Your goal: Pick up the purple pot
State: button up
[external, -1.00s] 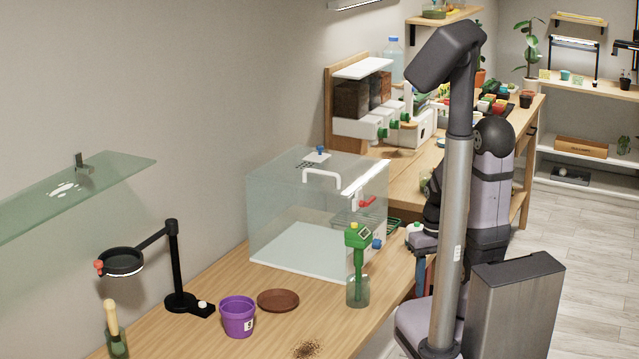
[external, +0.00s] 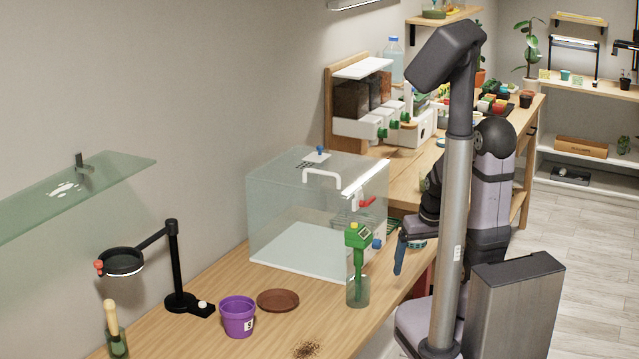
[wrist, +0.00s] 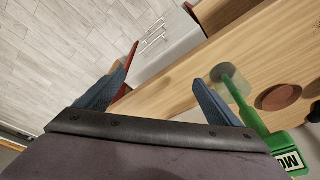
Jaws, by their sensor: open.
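The purple pot (external: 238,317) stands upright on the wooden bench at the front, with a small white label on its side. It is not visible in the wrist view. My gripper (external: 400,252) hangs near the bench's right edge, right of the green-handled tool and well away from the pot. In the wrist view my gripper (wrist: 160,95) has its two blue fingers wide apart with nothing between them. Part of my gripper is hidden behind my own arm column in the external view.
A green meter (external: 358,262) stands in a clear holder between my gripper and the pot. A brown saucer (external: 278,300) lies beside the pot. A clear box (external: 318,215) stands behind. A black magnifier lamp (external: 175,265) is left. Spilled soil (external: 307,349) lies in front.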

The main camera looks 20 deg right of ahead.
jog(key=w+d+r+m+t+p, duration=0.1)
jog(key=w+d+r+m+t, duration=0.1)
jog(key=w+r+t, duration=1.1)
jog(key=w+a+r+n+t+y+p, duration=0.1)
jog(key=w+a+r+n+p, duration=0.15)
jog(key=a+r, duration=0.6)
jog(key=w+a+r+n+t+y+p, duration=0.1)
jog(key=w+a+r+t+p, duration=0.15)
jog(key=r, duration=1.15)
jog(key=n+g+y+b, duration=0.6)
jog(key=g+y+b, duration=0.1)
jog(key=b, duration=0.5)
send_over(252, 312)
jog(key=w+d, duration=0.6)
notch_tip(252, 312, down, 31)
jog(key=s+a+f, duration=0.1)
jog(key=s+f, duration=0.1)
jog(key=s+a+f+n+g+b, duration=0.1)
jog(key=s+f, duration=0.2)
jog(key=s+a+f+n+g+y+b, duration=0.1)
jog(key=s+a+f, duration=0.1)
jog(key=s, duration=0.1)
jog(key=shift+a+f, duration=0.1)
jog(key=shift+f, duration=0.2)
jog(key=shift+p+x, duration=0.8)
jog(key=shift+x, duration=2.9)
